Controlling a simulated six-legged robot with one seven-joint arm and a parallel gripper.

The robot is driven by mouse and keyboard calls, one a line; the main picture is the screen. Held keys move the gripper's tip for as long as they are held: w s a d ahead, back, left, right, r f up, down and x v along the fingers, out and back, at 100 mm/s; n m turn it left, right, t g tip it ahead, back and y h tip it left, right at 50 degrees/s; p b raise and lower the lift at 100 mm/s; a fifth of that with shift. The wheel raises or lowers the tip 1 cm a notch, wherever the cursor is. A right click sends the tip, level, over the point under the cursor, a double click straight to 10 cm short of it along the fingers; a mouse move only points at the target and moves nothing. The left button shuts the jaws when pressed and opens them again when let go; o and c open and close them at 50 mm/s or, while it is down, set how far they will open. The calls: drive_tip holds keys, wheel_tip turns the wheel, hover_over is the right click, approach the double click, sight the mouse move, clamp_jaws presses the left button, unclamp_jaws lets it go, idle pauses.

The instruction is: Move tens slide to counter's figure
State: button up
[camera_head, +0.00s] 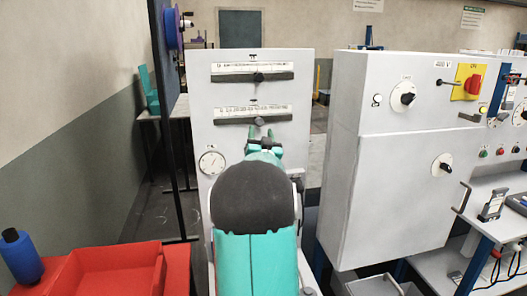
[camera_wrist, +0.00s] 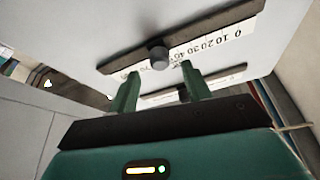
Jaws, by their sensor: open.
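The pale upright panel (camera_head: 202,110) carries two horizontal slides with dark bars and round knobs. The lower one appears to be the tens slide (camera_head: 230,119); its knob (camera_head: 259,121) is near mid-bar. In the wrist view, tilted, the tens scale (camera_wrist: 222,36) shows 0, 10, 20, 30, 40, and the tens knob (camera_wrist: 158,54) hides the middle marks. My gripper (camera_head: 261,131) is open just before this knob. In the wrist view my gripper (camera_wrist: 161,70) has one finger either side of the knob, with gaps. I cannot make out a counter's figure.
The upper slide (camera_head: 285,75) has its knob near the middle. A round dial (camera_head: 212,162) sits lower on the panel. A large pale cabinet (camera_head: 390,190) stands at right, with a narrow gap between. A red tray (camera_head: 110,270) and blue bottle (camera_head: 21,257) are at lower left.

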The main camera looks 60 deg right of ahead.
drive_tip(key=v, duration=0.9)
drive_tip(key=shift+a, duration=0.15)
